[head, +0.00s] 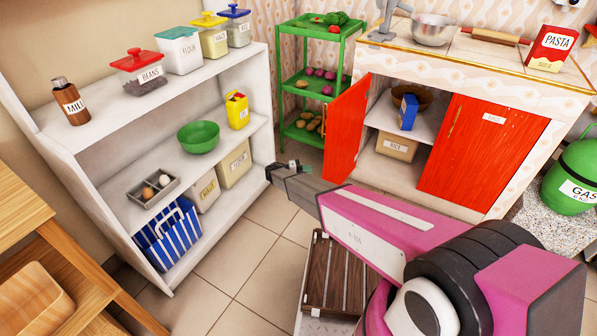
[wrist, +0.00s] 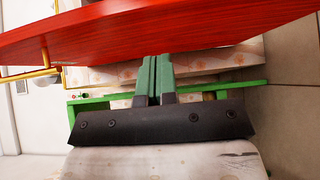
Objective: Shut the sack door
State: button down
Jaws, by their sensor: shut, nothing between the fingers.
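The red cabinet under the counter has its left door (head: 346,127) swung open toward the room. The right door (head: 482,150) is closed, with a gold handle and a small white label I cannot read. The word "sack" is not legible on either door. My gripper (head: 270,172) is at the left of the open door, low and in front of the green rack. In the wrist view a red door (wrist: 170,30) with a gold handle (wrist: 45,70) spans the top. My gripper (wrist: 155,75) is shut and empty just below it; I cannot tell whether they touch.
Inside the cabinet are a rice box (head: 397,145) and a blue box (head: 408,111). A white shelf unit (head: 165,130) stands close on the left of my gripper. A green rack (head: 286,75) is behind. Tiled floor (head: 235,260) is clear between.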

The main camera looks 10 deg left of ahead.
jog(key=shift+s+d, duration=0.25)
jog(key=shift+d, duration=0.5)
jog(key=shift+s+d, duration=0.2)
jog(key=shift+d, duration=0.6)
jog(key=shift+s+d, duration=0.25)
jog(key=shift+d, duration=0.5)
